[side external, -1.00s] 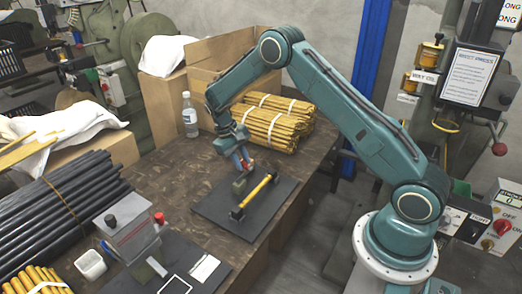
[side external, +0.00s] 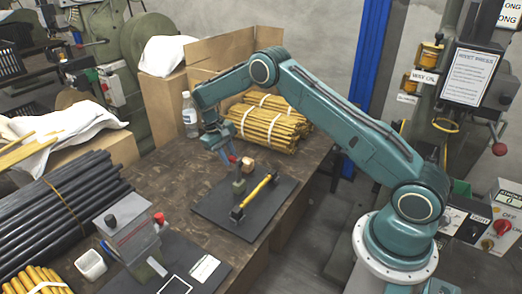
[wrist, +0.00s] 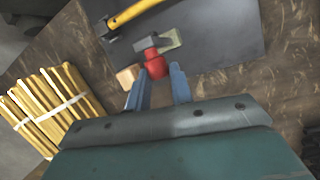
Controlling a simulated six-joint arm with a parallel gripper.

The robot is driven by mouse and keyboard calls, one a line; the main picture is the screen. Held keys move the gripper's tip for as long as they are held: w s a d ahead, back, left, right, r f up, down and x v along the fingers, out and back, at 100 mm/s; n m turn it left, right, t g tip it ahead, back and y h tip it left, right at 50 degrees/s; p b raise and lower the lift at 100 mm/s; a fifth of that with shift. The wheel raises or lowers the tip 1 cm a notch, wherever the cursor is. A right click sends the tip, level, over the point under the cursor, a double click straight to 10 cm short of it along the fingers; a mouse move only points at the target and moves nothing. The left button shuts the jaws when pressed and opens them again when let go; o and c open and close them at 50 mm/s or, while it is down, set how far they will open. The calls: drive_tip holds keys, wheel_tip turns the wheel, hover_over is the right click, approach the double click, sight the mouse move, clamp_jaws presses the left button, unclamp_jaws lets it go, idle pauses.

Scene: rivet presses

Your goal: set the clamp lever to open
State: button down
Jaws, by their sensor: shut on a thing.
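The clamp lever has a red knob (wrist: 156,66) on a grey arm and stands on a small green-grey block (side external: 239,187) on the dark plate (side external: 213,212). My gripper (wrist: 161,74) has its two blue fingers on either side of the red knob, shut on it. In the side view my gripper (side external: 231,158) tilts down over the lever, and its fingers hide part of the lever's upper end. The lever appears close to upright there; its exact angle is hard to tell.
A yellow bar (side external: 256,193) with black ends lies beside the lever on the plate. Bundled yellow sticks (side external: 262,128) and a bottle (side external: 189,115) stand farther back. A grey box with a red button (side external: 159,217) is at the front left.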

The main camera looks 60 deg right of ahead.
drive_tip(key=shift+a+f, duration=0.2)
drive_tip(key=shift+a, duration=0.05)
drive_tip(key=c, duration=1.3)
unclamp_jaws()
drive_tip(key=shift+o, duration=0.2)
drive_tip(key=shift+d+r, duration=0.1)
drive_tip(key=v, duration=0.7)
drive_tip(key=shift+w+r, duration=0.1)
drive_tip(key=shift+r, duration=0.15)
